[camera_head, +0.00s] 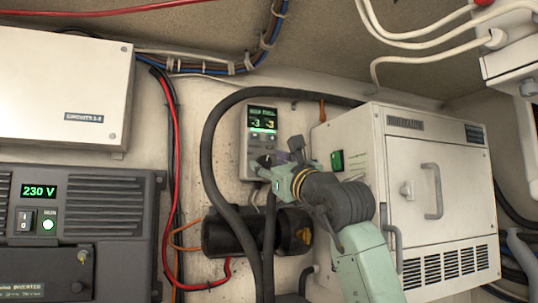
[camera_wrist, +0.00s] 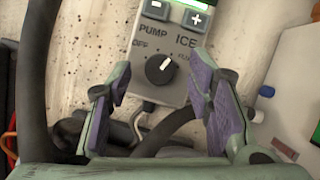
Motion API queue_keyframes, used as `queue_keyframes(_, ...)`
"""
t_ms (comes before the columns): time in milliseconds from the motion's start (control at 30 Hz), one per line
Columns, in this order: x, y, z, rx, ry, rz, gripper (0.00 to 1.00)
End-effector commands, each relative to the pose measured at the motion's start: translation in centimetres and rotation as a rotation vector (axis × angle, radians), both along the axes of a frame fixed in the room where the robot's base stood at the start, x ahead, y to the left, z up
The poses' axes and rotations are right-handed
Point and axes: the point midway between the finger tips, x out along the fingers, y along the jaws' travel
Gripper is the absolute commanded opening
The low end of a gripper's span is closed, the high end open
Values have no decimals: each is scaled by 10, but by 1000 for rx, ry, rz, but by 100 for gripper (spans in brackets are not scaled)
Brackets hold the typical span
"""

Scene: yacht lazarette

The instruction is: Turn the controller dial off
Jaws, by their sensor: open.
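The controller (camera_head: 259,117) is a small beige box on the back wall with a lit green display. Its lower part is hidden behind my gripper in the head view. In the wrist view the controller (camera_wrist: 176,38) shows minus and plus buttons and the words PUMP, OFF and ICE. The black dial (camera_wrist: 160,69) has a white pointer line aimed to the upper right, away from the OFF mark at its upper left. My gripper (camera_wrist: 160,88) is open, with its purple finger pads on either side of the dial and apart from it. It also shows in the head view (camera_head: 277,163).
A thick black hose (camera_head: 209,150) loops left of the controller. A black cylinder (camera_head: 230,233) sits below it. A white cabinet with a handle (camera_head: 410,180) stands close at right. A grey inverter (camera_head: 110,230) is at left.

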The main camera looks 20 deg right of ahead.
Motion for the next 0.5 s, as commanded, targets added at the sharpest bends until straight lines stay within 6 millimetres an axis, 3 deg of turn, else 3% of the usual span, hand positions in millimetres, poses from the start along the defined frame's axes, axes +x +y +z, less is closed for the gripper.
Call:
queue_keyframes(367, 8, 1, 3, 0, 0, 0, 47)
queue_keyframes(500, 8, 1, 3, 0, 0, 0, 40)
